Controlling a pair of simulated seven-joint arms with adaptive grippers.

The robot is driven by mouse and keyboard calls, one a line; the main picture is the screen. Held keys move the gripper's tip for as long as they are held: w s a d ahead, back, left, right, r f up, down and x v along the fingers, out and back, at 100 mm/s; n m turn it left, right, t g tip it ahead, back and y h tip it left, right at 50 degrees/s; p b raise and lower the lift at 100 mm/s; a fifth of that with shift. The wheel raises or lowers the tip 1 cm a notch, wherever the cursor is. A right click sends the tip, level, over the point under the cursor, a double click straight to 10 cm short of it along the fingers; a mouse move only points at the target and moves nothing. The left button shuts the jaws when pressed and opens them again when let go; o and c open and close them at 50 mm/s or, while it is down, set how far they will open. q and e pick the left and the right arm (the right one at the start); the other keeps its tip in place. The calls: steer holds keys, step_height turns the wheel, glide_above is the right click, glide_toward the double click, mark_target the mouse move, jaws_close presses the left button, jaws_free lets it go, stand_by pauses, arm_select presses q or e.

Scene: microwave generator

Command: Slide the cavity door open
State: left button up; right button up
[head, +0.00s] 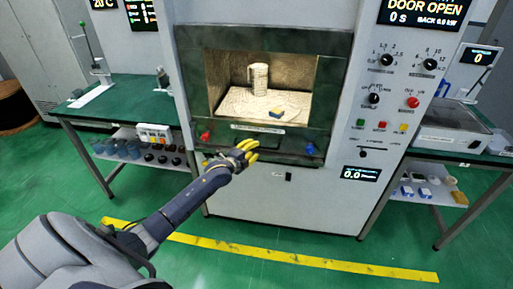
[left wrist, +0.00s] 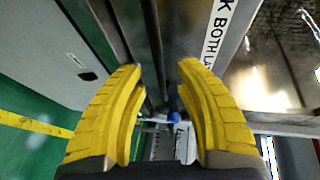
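The cavity (head: 260,85) of the microwave generator stands uncovered, and a pale ribbed cylinder and a small blue-and-yellow block show inside. A dark green frame (head: 330,90) surrounds the opening. Below it is a dark front ledge with a white label (head: 258,129). My left gripper (head: 252,150) is at this ledge, just under the label. In the left wrist view its yellow fingers (left wrist: 160,68) are apart, with a dark bar-like edge running between them; I cannot tell whether they touch it. The door panel itself is not clearly distinguishable. My right gripper is not in view.
A display (head: 418,12) reads DOOR OPEN. A red knob (head: 205,136) and a blue knob (head: 310,149) flank the ledge. Green-topped side tables stand left (head: 120,98) and right. Yellow tape (head: 270,252) crosses the clear green floor in front.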

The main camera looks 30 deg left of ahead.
arm_select(q)
steer(key=shift+w+f, duration=0.15)
steer(key=shift+w, duration=0.6)
steer(key=shift+w+f, duration=0.15)
steer(key=shift+w, duration=0.55)
steer(key=shift+c, duration=0.4)
jaws_close()
